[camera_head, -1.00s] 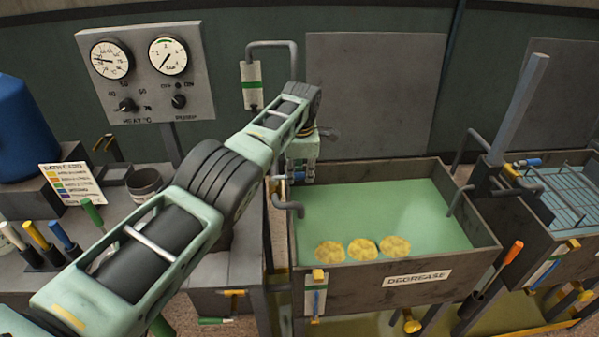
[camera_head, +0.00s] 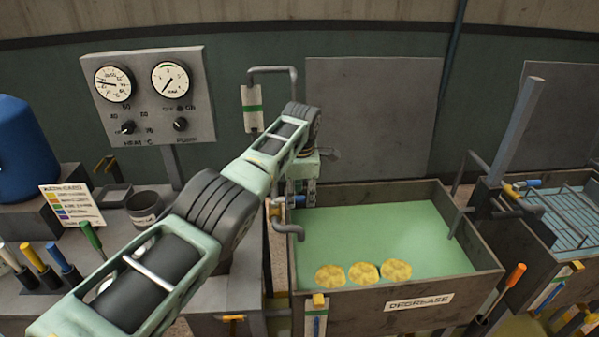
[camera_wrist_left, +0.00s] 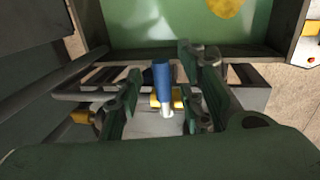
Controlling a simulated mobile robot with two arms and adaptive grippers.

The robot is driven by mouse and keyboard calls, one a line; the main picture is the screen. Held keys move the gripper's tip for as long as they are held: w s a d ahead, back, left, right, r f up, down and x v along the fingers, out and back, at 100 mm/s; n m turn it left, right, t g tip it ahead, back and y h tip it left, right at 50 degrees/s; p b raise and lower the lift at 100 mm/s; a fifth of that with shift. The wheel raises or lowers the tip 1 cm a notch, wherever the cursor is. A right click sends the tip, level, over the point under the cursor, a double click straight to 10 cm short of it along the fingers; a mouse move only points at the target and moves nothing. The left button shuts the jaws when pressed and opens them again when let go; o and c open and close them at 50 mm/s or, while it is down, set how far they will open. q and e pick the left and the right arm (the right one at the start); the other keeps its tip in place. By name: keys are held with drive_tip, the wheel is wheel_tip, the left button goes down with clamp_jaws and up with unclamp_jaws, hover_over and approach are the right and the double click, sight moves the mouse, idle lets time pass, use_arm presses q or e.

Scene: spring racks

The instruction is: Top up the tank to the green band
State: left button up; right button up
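The DEGREASE tank (camera_head: 478,285) is an open dark metal box of green liquid (camera_head: 390,235). A small upright gauge (camera_head: 317,322) with a blue strip is on its front left, partly cut off by the frame. A white plate with a green band (camera_head: 252,108) hangs on the wall behind. My left gripper (camera_head: 300,192) is at the tank's back left corner. In the left wrist view the left gripper's fingers (camera_wrist_left: 165,95) stand apart on either side of a blue handle (camera_wrist_left: 162,82) with a pale end, with visible gaps. My right gripper is not in view.
Three yellow pads (camera_head: 363,273) lie in the liquid near the front wall. A bent pipe (camera_head: 288,228) hooks over the tank's left rim. A panel with two dials (camera_head: 148,95) stands at back left. Another tank with a rack (camera_head: 575,210) is at right.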

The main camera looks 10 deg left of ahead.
use_arm(q)
wheel_tip(320, 180, up, 11)
drive_tip(key=s, duration=0.2)
drive_tip(key=shift+d, duration=0.2)
